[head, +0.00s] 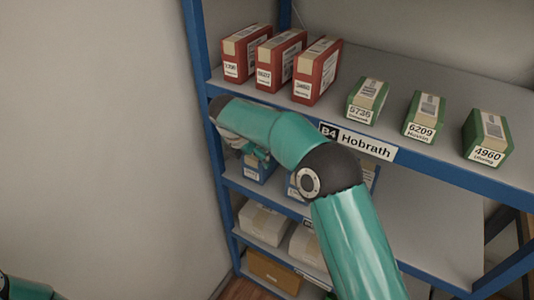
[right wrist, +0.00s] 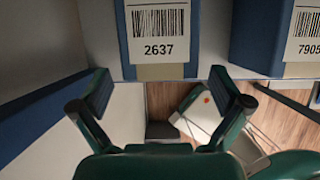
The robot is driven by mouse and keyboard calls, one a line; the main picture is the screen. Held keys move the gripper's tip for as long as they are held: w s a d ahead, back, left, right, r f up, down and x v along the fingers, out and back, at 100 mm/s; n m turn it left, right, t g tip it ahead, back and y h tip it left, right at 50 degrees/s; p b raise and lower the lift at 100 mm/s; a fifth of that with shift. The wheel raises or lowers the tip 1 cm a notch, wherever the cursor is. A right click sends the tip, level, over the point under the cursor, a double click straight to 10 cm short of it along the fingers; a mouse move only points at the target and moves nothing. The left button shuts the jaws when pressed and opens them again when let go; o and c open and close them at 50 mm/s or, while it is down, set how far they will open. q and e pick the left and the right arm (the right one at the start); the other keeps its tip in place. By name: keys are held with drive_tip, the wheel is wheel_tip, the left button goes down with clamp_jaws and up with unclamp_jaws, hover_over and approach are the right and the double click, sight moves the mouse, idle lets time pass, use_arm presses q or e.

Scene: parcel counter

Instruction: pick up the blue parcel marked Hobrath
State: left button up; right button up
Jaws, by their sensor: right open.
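Blue parcels stand on the second shelf, partly hidden behind my right arm; one (head: 252,173) shows below my right gripper (head: 250,148) in the head view. In the right wrist view a blue parcel with a label reading 2637 (right wrist: 158,42) is ahead of the open, empty right gripper (right wrist: 161,92), between the lines of its fingers. A second blue parcel labelled 7905 (right wrist: 305,35) is to its right. No name is readable on either. The word Hobrath shows on the B4 tag (head: 357,142) on the upper shelf's edge. My left gripper is not in view.
The upper shelf (head: 415,85) holds red boxes (head: 317,72) at left and green boxes (head: 425,115) at right. Below the blue parcels are white boxes (head: 263,223) and a brown box (head: 273,271). A blue post (head: 205,100) stands close left of my right gripper.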

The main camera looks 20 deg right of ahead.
drive_tip(key=shift+x, duration=1.4)
drive_tip(key=c, duration=1.4)
drive_tip(key=shift+w, duration=0.1)
drive_tip(key=shift+c, duration=0.8)
drive_tip(key=shift+r, duration=0.15)
